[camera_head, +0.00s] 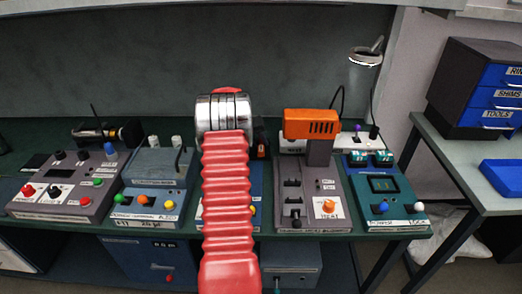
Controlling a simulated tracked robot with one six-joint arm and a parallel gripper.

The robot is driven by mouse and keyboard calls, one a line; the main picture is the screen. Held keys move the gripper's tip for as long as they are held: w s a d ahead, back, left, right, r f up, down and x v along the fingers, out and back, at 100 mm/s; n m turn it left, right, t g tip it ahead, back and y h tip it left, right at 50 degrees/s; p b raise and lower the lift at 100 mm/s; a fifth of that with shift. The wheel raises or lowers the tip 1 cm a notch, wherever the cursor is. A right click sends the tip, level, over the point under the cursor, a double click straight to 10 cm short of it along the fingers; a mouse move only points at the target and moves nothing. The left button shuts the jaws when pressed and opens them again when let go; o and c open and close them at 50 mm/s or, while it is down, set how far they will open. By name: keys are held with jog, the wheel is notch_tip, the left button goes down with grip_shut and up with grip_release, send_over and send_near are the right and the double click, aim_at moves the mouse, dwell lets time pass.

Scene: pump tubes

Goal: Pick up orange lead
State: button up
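No orange lead can be picked out for certain. An orange block-shaped head (311,124) sits on a grey stem above a grey device, and a dark cable loops up beside its right end. Orange knobs show on the grey device (329,206) and on a blue-grey box (144,201) to the left. My arm, with a red ribbed sleeve and silver rings at its far end, rises through the middle of the view and reaches over the bench. My gripper's fingers are not visible. The arm hides part of a blue device behind it.
Several control boxes stand in a row on the dark green bench (350,236). A teal box (384,186) is at the right end. A side table at right holds a black drawer unit (465,88) and a blue tray (505,177).

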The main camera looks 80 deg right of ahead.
jog(key=shift+c, duration=0.5)
grip_shut()
notch_tip(320, 180, up, 10)
dwell(0.6)
dwell(0.5)
